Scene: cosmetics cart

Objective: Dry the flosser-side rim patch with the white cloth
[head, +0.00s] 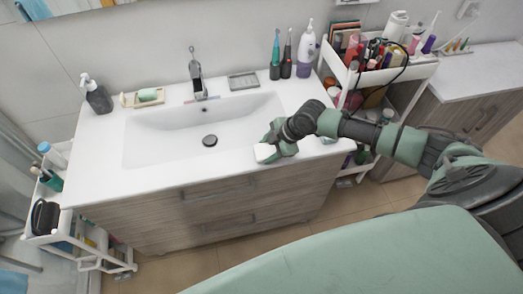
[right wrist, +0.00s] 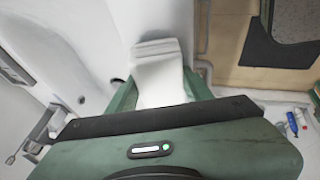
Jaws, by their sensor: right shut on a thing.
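The white cloth (head: 265,153) is folded and held in my right gripper (head: 277,145), over the front right rim of the white sink (head: 170,172). In the right wrist view the cloth (right wrist: 158,75) sticks out from between the green fingers of the right gripper (right wrist: 160,95), which are shut on it. The cloth is at or just above the rim; I cannot tell if it touches. A teal and dark upright device (head: 275,58), perhaps the flosser, stands at the back right of the sink. No wet patch can be made out. My left gripper is not in view.
A faucet (head: 196,72) stands behind the basin. A soap dispenser (head: 97,96) and a soap dish (head: 143,98) are at the back left. A crowded white cart (head: 408,75) is on the right, behind my right arm. Another cart (head: 68,240) is at left. The left front rim is clear.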

